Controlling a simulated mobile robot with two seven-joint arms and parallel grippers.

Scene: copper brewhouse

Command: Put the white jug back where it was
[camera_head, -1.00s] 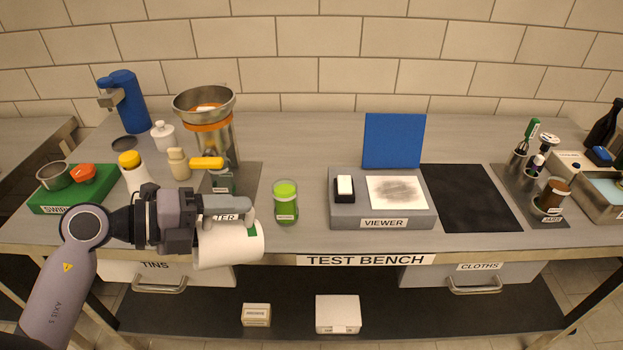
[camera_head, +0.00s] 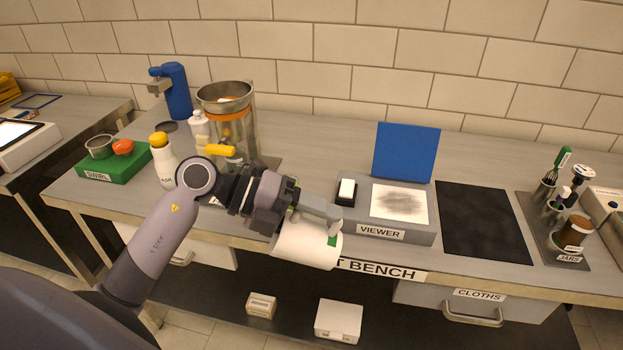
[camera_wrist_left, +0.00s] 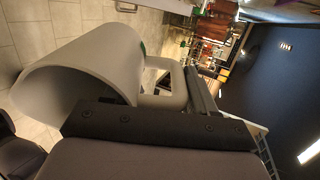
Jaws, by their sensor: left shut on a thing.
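The white jug (camera_head: 303,244) hangs tilted on its side in front of the bench's front edge, left of the VIEWER label, with a green patch near its right end. My left gripper (camera_head: 322,208) is shut on the jug. In the left wrist view the jug (camera_wrist_left: 95,65) shows its wide open end at the left, with its handle (camera_wrist_left: 165,88) at the gripper's fingers. The jug covers part of the TEST BENCH label. My right gripper is not in view.
The grey viewer (camera_head: 385,235) with a blue panel (camera_head: 405,152) stands right of the jug. A black mat (camera_head: 485,225) lies farther right. A metal-topped filter (camera_head: 228,105), a yellow-capped bottle (camera_head: 165,165) and a green SWIRL tray (camera_head: 128,172) stand at the left.

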